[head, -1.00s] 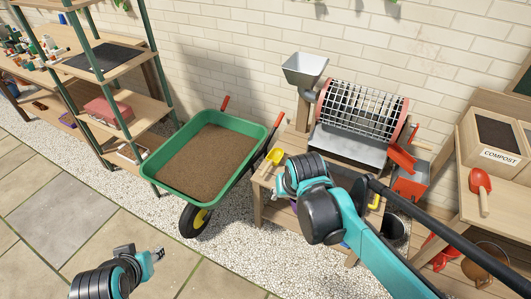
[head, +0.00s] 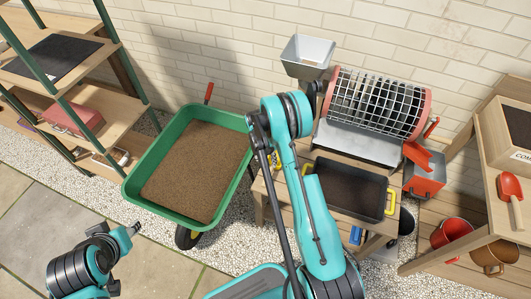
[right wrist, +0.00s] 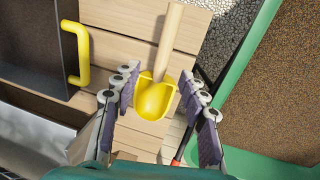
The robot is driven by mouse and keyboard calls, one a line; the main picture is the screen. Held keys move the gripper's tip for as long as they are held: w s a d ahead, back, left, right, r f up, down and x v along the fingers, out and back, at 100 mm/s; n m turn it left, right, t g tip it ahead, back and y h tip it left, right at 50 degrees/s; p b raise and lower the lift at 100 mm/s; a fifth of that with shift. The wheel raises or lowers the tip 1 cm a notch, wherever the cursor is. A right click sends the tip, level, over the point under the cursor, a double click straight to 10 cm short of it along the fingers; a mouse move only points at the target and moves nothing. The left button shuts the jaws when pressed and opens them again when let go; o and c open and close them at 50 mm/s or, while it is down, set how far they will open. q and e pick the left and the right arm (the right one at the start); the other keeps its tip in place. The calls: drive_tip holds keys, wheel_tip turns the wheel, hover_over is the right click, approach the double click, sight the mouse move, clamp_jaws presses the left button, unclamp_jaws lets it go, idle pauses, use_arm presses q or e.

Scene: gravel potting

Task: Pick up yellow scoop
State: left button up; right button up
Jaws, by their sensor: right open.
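The yellow scoop (right wrist: 155,99) lies on the slatted wooden bench (right wrist: 120,17) in the right wrist view, its pale wooden handle pointing to the top of the picture. My right gripper (right wrist: 158,80) is open, with one finger on each side of the scoop's bowl and nothing held. A gap shows between each finger and the bowl. In the head view my right arm covers most of the scoop's area, and the right gripper is hidden there. My left gripper (head: 134,228) is low at the left, away from the bench; its jaws are too small to read.
A dark tray (head: 348,211) with yellow handles stands on the bench beside the scoop. The green wheelbarrow (head: 140,194) of brown gravel is on the bench's other side. A mesh drum sieve (head: 380,103) and a grey hopper (head: 306,55) stand behind. A red scoop (head: 509,188) lies at right.

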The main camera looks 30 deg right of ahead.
sight(270, 170)
drive_tip(key=f, duration=0.2)
drive_tip(key=f+b, duration=0.1)
drive_tip(key=f, duration=0.1)
drive_tip(key=shift+d, duration=0.3)
drive_tip(key=f+b, duration=0.2)
drive_tip(key=f, duration=0.1)
drive_tip(key=f+b, duration=0.1)
drive_tip(key=f, duration=0.1)
drive_tip(key=shift+s+d+f, duration=0.2)
drive_tip(key=shift+d+f, duration=0.05)
drive_tip(key=shift+d, duration=0.1)
drive_tip(key=shift+r, duration=0.1)
drive_tip(key=shift+c, duration=0.2)
clamp_jaws()
